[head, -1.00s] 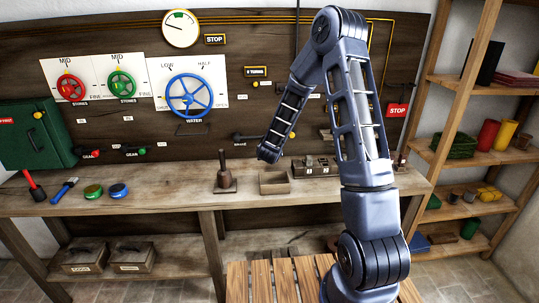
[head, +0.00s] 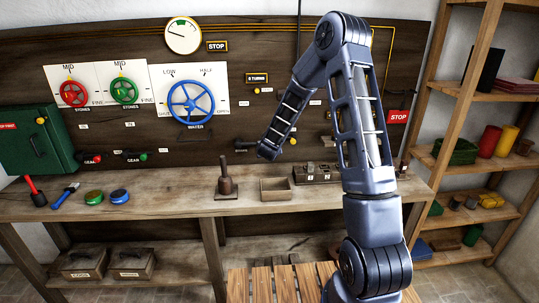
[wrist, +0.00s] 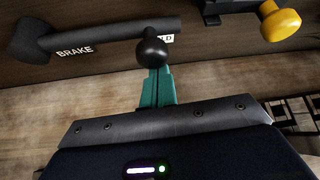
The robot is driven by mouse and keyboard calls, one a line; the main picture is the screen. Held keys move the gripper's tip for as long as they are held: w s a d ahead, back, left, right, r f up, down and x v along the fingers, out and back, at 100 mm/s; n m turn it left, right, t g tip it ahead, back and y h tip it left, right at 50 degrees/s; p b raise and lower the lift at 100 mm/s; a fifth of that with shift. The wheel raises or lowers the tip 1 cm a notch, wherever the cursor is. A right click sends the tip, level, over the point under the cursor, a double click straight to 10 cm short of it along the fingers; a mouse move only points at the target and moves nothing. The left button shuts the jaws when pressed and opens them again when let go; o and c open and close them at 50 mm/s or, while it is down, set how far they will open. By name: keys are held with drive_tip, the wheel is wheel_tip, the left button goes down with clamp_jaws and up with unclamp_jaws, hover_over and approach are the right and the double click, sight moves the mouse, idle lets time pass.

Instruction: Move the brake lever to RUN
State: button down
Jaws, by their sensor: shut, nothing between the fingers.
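The brake lever (wrist: 110,35) is a dark bar, lying nearly level in the wrist view. Its thick hub is at the left and a black ball knob (wrist: 153,50) is near its right end. A BRAKE label (wrist: 76,50) is below the bar, and another label, partly hidden by the knob, shows only "LD". My gripper (wrist: 156,75) has teal fingers, shut and empty, just below the knob in the picture. Whether they touch it I cannot tell. In the head view the lever (head: 246,144) shows small on the board, and my arm hides the gripper.
A yellow knob (wrist: 281,22) on a dark mount is right of the lever. A blue wheel (head: 190,106) is on the board at upper left.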

drive_tip(key=a+r+n+t+h, duration=0.1)
drive_tip(key=a+r+n+h, duration=0.2)
drive_tip(key=r, duration=0.4)
drive_tip(key=a+r+n+t+h, duration=0.1)
drive_tip(key=a+r+n+h, duration=0.3)
drive_tip(key=r, duration=0.4)
drive_tip(key=shift+a+r+n, duration=0.2)
drive_tip(key=shift+a+n, duration=0.3)
drive_tip(key=shift+a, duration=0.5)
drive_tip(key=shift+a, duration=0.2)
drive_tip(key=shift+d, duration=0.1)
